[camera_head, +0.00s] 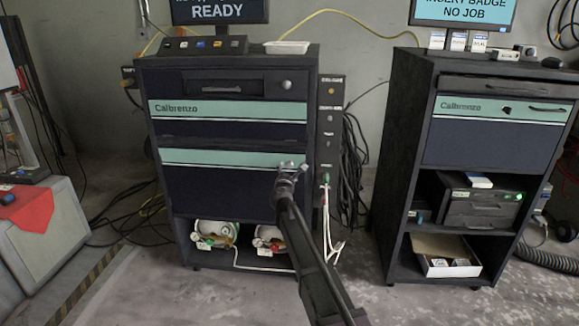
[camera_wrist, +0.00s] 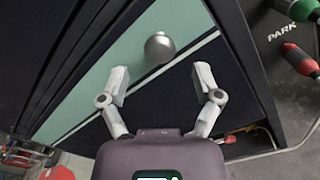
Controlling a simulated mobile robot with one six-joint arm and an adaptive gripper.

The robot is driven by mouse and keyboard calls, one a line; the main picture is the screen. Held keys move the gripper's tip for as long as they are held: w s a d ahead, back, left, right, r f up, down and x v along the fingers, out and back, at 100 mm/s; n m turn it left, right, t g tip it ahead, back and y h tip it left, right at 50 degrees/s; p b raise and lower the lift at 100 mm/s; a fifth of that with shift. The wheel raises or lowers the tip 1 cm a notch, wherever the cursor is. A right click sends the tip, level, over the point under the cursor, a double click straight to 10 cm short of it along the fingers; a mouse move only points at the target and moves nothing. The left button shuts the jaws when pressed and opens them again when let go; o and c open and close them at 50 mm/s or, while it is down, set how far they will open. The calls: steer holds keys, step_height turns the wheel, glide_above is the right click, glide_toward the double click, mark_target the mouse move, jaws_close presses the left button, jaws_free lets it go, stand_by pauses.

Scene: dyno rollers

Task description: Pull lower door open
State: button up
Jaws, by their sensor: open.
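The lower door (camera_head: 215,185) is the dark panel with a pale green band on the left cabinet, below the Calbrenzo panel. It looks shut. My gripper (camera_head: 292,165) is in front of the right end of that band. In the wrist view, a round silver knob (camera_wrist: 159,48) sits on the green band (camera_wrist: 105,80) of the door. My gripper (camera_wrist: 160,82) is open there, with its fingers apart. The knob lies just beyond and between the fingertips, not gripped. In the head view my gripper hides the knob or blends with it.
A control strip (camera_head: 330,120) and hanging black cables (camera_head: 350,165) are right of the cabinet. Two round gauges or tanks (camera_head: 215,233) sit on the open shelf below the door. A second cabinet (camera_head: 400,150) stands at right. The floor between the cabinets is mostly clear.

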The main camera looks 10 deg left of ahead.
mark_target(289, 166)
steer(key=shift+w, duration=2.4)
jaws_close()
